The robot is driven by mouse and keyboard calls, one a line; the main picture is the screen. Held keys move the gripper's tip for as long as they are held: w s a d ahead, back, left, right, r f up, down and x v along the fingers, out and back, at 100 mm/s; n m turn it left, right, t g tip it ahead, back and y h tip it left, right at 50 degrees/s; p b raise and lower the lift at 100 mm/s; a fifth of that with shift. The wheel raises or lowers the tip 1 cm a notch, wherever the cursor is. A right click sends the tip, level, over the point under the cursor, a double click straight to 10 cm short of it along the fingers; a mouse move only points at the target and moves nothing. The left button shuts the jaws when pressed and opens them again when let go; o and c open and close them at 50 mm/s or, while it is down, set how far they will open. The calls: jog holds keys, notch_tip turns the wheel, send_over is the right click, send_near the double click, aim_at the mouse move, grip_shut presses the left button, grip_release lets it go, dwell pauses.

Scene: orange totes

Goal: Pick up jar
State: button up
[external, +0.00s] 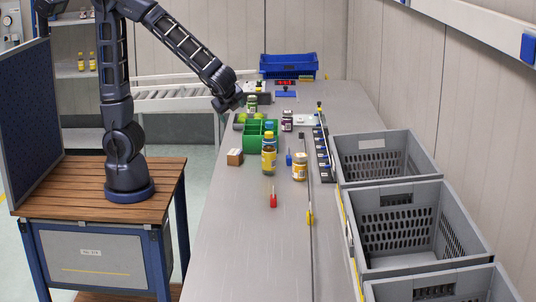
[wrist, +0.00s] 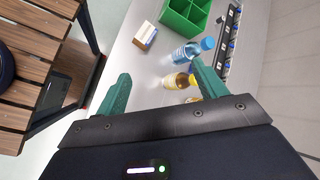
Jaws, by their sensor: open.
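Which one the task means, I cannot tell. My gripper (external: 238,103) is above the table's left side, its fingertips unclear there. In the wrist view my gripper (wrist: 161,84) is open, its teal fingers wide apart with nothing held.
Grey crates (external: 385,197) line the right side. A blue tote (external: 289,64) is at the back. The front left table is clear.

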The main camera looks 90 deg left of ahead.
jog(key=w+d+f+m+t+y, duration=0.25)
jog(key=w+f+m, duration=0.45)
jog(key=w, duration=0.4)
jog(key=m+t+y, duration=0.1)
jog(key=m+t, duration=0.4)
jog(key=m, duration=0.3)
send_near(299, 156)
jog(key=a, duration=0.1)
jog(key=x, duration=0.5)
jog(key=shift+a+f, duration=0.1)
jog(key=shift+f, duration=0.05)
jog(key=shift+x, duration=2.8)
jog(key=shift+w, duration=0.15)
jog(key=c, duration=1.3)
notch_tip(299, 156, up, 20)
jog(key=shift+r, duration=0.1)
